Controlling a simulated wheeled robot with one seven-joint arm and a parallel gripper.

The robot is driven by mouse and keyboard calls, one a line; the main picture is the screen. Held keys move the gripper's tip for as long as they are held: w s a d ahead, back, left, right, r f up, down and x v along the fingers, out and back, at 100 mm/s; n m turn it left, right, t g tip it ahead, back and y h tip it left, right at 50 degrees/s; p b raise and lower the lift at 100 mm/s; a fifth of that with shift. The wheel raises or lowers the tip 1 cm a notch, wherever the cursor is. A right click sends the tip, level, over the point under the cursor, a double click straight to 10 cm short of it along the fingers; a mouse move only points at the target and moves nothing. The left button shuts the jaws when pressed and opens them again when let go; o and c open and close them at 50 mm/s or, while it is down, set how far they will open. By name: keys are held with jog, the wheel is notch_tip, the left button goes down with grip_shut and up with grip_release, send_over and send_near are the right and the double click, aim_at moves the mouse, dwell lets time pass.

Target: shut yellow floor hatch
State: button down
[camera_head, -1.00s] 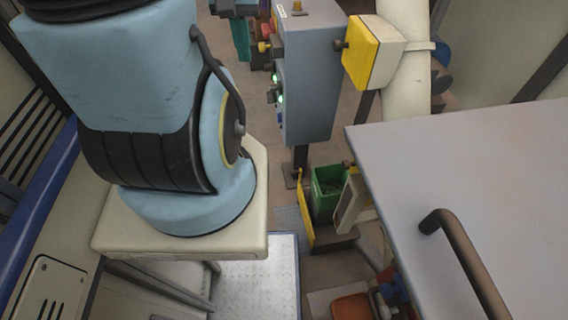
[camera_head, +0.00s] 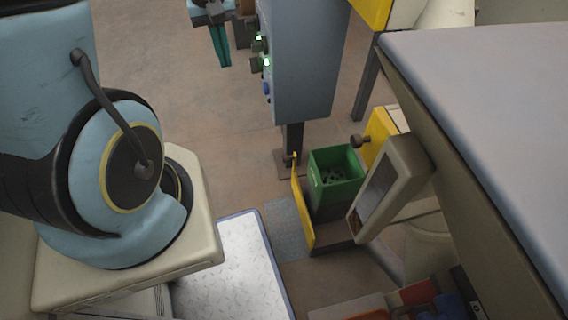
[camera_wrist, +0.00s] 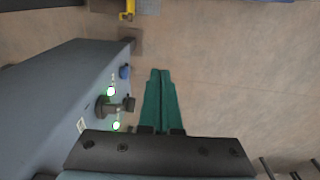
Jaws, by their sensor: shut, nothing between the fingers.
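The yellow floor hatch (camera_head: 303,213) stands raised on edge in the head view, between a grey floor patch (camera_head: 287,230) and a green bin (camera_head: 335,178). A yellow piece (camera_wrist: 127,10), likely part of the hatch, shows at the top of the wrist view, beside a grey patch (camera_wrist: 149,7). My gripper (camera_head: 224,65) is at the top of the head view, well apart from the hatch. Its teal fingers (camera_wrist: 160,72) are together and empty in the wrist view, over bare floor.
A blue-grey control cabinet (camera_head: 305,65) on a post stands between my gripper and the bin; its knobs and lit buttons are close to the fingers in the wrist view (camera_wrist: 65,90). A tilted screen (camera_head: 385,190) and large grey-topped table (camera_head: 480,90) are at right.

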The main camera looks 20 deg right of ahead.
jog(key=b, duration=1.4)
send_near(285, 156)
jog(key=shift+g+y, duration=0.3)
jog(key=f+b, duration=0.1)
jog(key=f, duration=0.1)
jog(key=f+b, duration=0.4)
jog(key=shift+w+d+f, duration=0.25)
jog(key=shift+w+f, duration=0.05)
jog(key=shift+f, duration=0.1)
notch_tip(285, 156, down, 11)
jog(key=b, duration=0.2)
jog(key=shift+b, duration=0.35)
jog(key=shift+f, duration=0.1)
